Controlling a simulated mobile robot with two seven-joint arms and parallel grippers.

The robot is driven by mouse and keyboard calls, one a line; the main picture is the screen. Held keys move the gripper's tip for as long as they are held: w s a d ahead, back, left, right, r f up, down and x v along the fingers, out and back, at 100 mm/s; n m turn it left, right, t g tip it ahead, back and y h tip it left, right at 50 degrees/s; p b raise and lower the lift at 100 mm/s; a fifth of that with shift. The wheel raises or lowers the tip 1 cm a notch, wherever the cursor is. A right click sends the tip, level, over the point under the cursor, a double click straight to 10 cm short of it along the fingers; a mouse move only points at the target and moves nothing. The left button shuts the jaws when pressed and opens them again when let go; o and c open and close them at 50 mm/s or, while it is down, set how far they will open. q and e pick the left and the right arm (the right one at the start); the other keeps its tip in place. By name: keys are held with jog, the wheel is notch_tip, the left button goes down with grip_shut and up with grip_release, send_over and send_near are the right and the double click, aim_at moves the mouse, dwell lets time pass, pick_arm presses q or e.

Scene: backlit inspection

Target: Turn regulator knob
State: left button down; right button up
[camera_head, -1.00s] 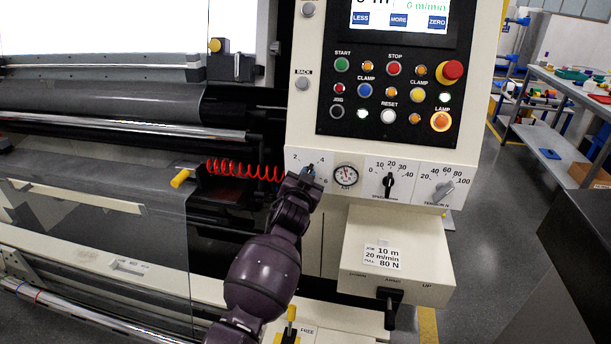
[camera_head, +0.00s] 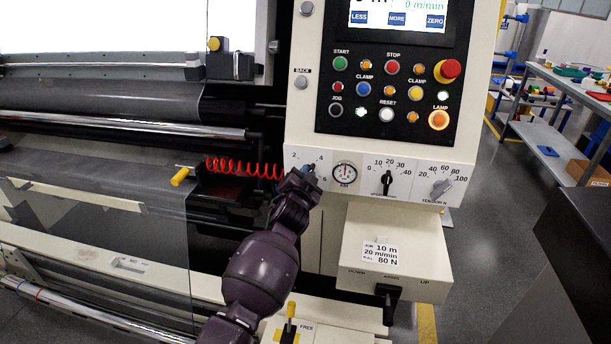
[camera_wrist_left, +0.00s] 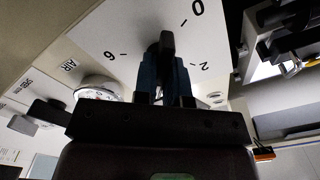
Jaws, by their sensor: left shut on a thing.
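The regulator knob, a black bar, shows in the left wrist view (camera_wrist_left: 167,45) between two blue fingertips. It sits on a white dial plate (camera_wrist_left: 115,30) marked 0, 2 and 6. My left gripper (camera_head: 309,172) is shut on this knob at the left end of the dial row in the head view. The 4 is hidden in the wrist view, and the gripper covers most of the knob in the head view. The round AIR gauge (camera_head: 344,173) is just right of the gripper, its needle pointing roughly up. My right gripper is not in view.
The speed knob (camera_head: 387,183) and tension knob (camera_head: 440,187) are to the right. The button panel (camera_head: 390,90) is above, and a box with a black lever (camera_head: 388,300) is below. A red coiled hose (camera_head: 243,168) runs close left of the gripper.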

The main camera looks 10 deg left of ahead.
pick_arm(q)
jog(key=c, duration=1.2)
grip_release()
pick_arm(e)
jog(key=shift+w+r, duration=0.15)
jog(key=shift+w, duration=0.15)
pick_arm(q)
jog(key=s+p, duration=0.1)
jog(key=s, duration=0.9)
jog(key=shift+s+p, duration=0.3)
jog(key=shift+s, duration=0.1)
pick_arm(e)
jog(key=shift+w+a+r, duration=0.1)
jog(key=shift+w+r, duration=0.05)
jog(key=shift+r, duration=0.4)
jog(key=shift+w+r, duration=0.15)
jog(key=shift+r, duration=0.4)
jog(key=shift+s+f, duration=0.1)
